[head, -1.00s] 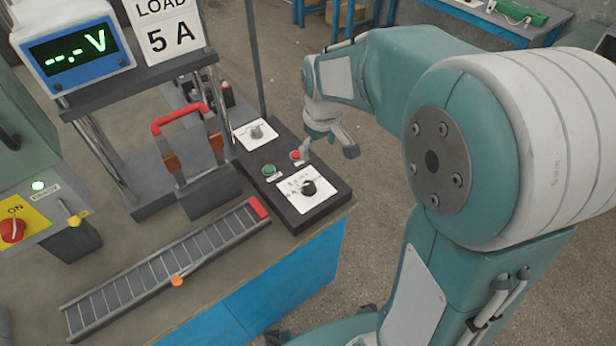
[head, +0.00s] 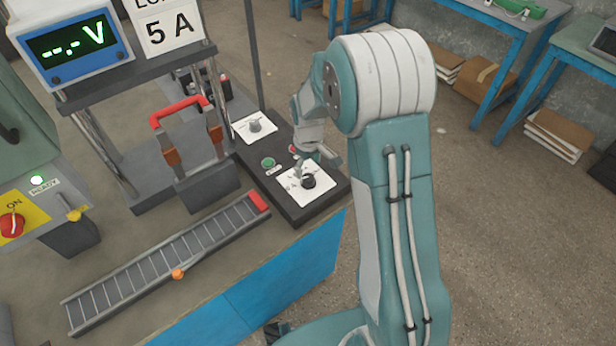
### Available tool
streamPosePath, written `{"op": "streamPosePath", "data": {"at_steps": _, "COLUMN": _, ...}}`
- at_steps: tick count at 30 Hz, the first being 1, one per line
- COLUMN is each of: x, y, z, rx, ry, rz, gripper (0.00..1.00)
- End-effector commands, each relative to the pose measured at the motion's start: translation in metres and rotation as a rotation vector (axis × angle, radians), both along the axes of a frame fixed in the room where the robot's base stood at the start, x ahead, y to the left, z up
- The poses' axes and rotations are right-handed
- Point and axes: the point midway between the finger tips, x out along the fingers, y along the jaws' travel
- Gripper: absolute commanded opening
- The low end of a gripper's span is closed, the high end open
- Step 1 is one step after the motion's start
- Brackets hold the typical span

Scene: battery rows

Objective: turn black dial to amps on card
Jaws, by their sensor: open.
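The black dial (head: 308,181) sits on a white square plate on the dark control panel (head: 300,212), near the bench's front right corner. The card (head: 165,24) on the frame at the top reads 5 A, with its upper line cut off by the picture edge. My gripper (head: 312,166) is at the panel, just behind the black dial and over the far part of its plate. It is open and small in the view, and I cannot tell whether a finger touches the dial. The plate's markings are too small to read fully.
A green button (head: 268,163) and a partly hidden red button (head: 293,149) are on the panel. A grey dial (head: 255,126) sits behind them. A red-handled switch (head: 180,112), a slider track (head: 170,262) with an orange knob and a voltage display (head: 70,44) stand to the left.

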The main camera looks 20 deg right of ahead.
Motion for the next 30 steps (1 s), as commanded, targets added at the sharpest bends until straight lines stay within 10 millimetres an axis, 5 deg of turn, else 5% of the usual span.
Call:
{"op": "streamPosePath", "data": {"at_steps": 9, "x": 0.000, "y": 0.000, "z": -0.046, "rx": 0.000, "ry": 0.001, "rz": -0.001, "gripper": 0.87}}
{"op": "streamPosePath", "data": {"at_steps": 19, "x": 0.000, "y": 0.000, "z": -0.051, "rx": 0.000, "ry": 0.000, "rz": -0.001, "gripper": 0.87}}
{"op": "streamPosePath", "data": {"at_steps": 20, "x": 0.000, "y": 0.000, "z": -0.051, "rx": 0.000, "ry": 0.000, "rz": -0.001, "gripper": 0.83}}
{"op": "streamPosePath", "data": {"at_steps": 25, "x": 0.000, "y": 0.000, "z": -0.050, "rx": 0.000, "ry": 0.000, "rz": -0.001, "gripper": 0.07}}
{"op": "streamPosePath", "data": {"at_steps": 30, "x": 0.000, "y": 0.000, "z": -0.051, "rx": 0.000, "ry": 0.000, "rz": -0.001, "gripper": 0.05}}
